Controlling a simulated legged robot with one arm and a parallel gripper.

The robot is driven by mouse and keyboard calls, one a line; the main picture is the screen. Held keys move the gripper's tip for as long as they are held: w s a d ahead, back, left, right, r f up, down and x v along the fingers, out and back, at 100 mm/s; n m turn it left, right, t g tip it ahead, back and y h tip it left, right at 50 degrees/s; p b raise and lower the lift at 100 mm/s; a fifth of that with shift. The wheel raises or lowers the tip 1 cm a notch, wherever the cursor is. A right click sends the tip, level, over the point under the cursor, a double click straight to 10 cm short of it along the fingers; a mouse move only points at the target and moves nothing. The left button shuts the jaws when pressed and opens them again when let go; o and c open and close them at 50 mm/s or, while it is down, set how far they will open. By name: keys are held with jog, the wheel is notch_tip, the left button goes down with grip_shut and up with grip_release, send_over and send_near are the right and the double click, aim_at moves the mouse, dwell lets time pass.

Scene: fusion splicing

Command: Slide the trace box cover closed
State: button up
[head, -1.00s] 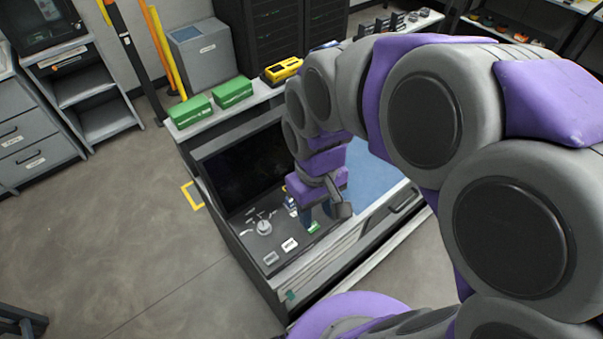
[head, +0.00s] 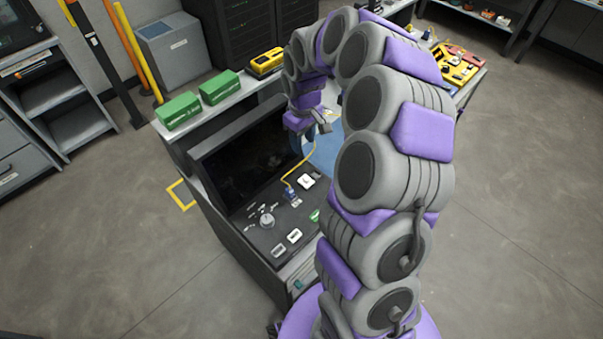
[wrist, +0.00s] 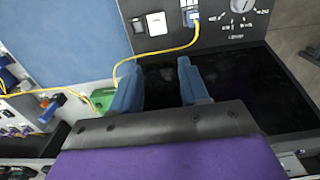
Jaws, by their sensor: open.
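The console has a dark control panel (head: 262,232) with a round knob (head: 267,221). A yellow cable (head: 303,167) runs to a blue plug (head: 290,194) in the panel, beside a raised white square (head: 306,181). The plug (wrist: 191,17) and white square (wrist: 157,23) also show at the top of the wrist view. I cannot tell which part is the trace box cover. My gripper (head: 305,146) is raised beyond the panel, beside the screen. In the wrist view, the two blue fingers (wrist: 160,85) are apart with nothing between them, over the dark screen.
A dark screen (head: 250,150) stands behind the panel. Two green boxes (head: 220,87) and a yellow case (head: 265,62) sit on the shelf behind. A blue mat (wrist: 70,40) lies beside the panel. A green piece (wrist: 104,98) shows near the left finger.

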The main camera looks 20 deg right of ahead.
jog(key=b, duration=0.1)
send_near(304, 176)
notch_tip(304, 176, down, 7)
jog(key=shift+a+f+b, duration=0.1)
jog(key=shift+a+b, duration=0.05)
jog(key=shift+b, duration=0.65)
jog(key=shift+d+f, duration=0.3)
jog(key=shift+f, duration=0.5)
jog(key=shift+a, duration=0.15)
jog(key=c, duration=0.4)
grip_shut()
